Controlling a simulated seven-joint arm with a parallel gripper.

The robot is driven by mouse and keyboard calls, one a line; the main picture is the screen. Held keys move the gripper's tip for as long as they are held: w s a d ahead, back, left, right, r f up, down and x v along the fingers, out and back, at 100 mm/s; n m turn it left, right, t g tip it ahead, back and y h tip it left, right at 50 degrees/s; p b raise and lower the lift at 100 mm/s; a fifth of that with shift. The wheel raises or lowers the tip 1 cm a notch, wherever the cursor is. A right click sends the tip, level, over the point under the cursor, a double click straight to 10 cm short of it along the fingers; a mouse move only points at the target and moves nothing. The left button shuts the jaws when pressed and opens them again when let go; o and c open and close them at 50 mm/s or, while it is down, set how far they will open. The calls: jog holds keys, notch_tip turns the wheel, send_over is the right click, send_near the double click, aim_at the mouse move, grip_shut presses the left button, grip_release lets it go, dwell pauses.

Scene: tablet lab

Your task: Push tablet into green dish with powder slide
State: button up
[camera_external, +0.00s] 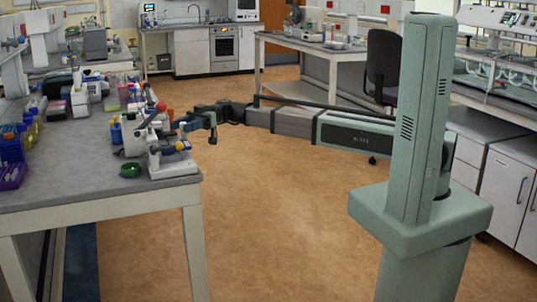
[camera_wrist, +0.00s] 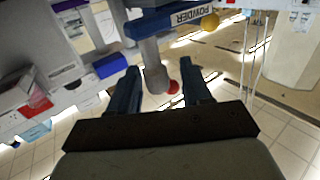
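The powder slide (camera_wrist: 172,20) is a blue bar marked POWDER with a yellow knob at its right end, at the top of the wrist view. In the external view it is on the small white tablet press (camera_external: 170,162) near the table's front corner. The green dish (camera_external: 131,170) sits on the table left of the press base. My gripper (camera_wrist: 160,84) is open, its two fingers apart, with a grey rod ending in a red knob (camera_wrist: 172,87) showing between them. In the external view my gripper (camera_external: 192,123) is beside the press's upper right. I cannot make out a tablet.
The grey table (camera_external: 80,190) holds bottles, racks and instruments behind and left of the press. A purple tray (camera_external: 12,176) stands at its left edge. The table front around the dish is clear. Open floor (camera_external: 270,220) lies right of the table.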

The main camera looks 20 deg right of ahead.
jog(key=v, duration=1.3)
jog(key=shift+w+d, duration=0.2)
jog(key=shift+d, duration=0.15)
